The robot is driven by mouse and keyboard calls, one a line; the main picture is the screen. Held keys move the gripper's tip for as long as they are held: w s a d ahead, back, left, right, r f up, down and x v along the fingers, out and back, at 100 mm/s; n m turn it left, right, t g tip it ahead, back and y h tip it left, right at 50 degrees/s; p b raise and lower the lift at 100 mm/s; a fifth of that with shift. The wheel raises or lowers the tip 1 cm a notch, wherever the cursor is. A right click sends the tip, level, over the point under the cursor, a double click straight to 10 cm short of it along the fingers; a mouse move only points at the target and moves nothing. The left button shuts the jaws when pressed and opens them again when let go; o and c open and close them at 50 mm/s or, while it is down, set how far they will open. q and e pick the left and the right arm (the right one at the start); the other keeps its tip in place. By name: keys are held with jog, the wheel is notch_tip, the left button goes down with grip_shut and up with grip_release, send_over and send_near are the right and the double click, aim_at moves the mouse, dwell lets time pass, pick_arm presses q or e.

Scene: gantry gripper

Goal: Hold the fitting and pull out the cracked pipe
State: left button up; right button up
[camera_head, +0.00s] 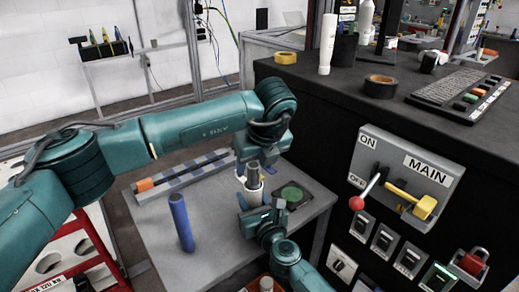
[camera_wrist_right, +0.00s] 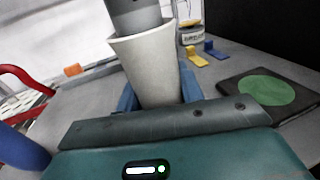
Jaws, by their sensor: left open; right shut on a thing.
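A white fitting (camera_head: 253,194) stands upright on the grey table, with a dark grey pipe (camera_head: 253,175) set in its open top. My right gripper (camera_head: 256,208) is shut on the fitting low down. In the right wrist view the fitting (camera_wrist_right: 152,68) sits between my blue fingers, with the pipe (camera_wrist_right: 135,14) rising out of it and cut off by the top edge. My left gripper (camera_head: 251,163) is open, above the fitting and close to the pipe's upper end; whether it touches the pipe I cannot tell. Any crack is too small to see.
A blue pipe (camera_head: 181,223) stands upright on the left of the table (camera_head: 222,252). A black pad with a green disc (camera_head: 292,194) lies right of the fitting. A long rack (camera_head: 185,177) lies behind. The black cabinet with a switch panel (camera_head: 409,175) bounds the right.

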pick_arm(q)
jog(key=shift+x, duration=1.5)
jog(key=c, duration=1.1)
jog(key=shift+r, duration=0.1)
jog(key=shift+r, duration=0.1)
jog(key=shift+r, duration=1.4)
pick_arm(e)
jog(key=shift+f, duration=0.1)
pick_arm(q)
jog(key=shift+r, duration=0.1)
jog(key=shift+r, duration=1.4)
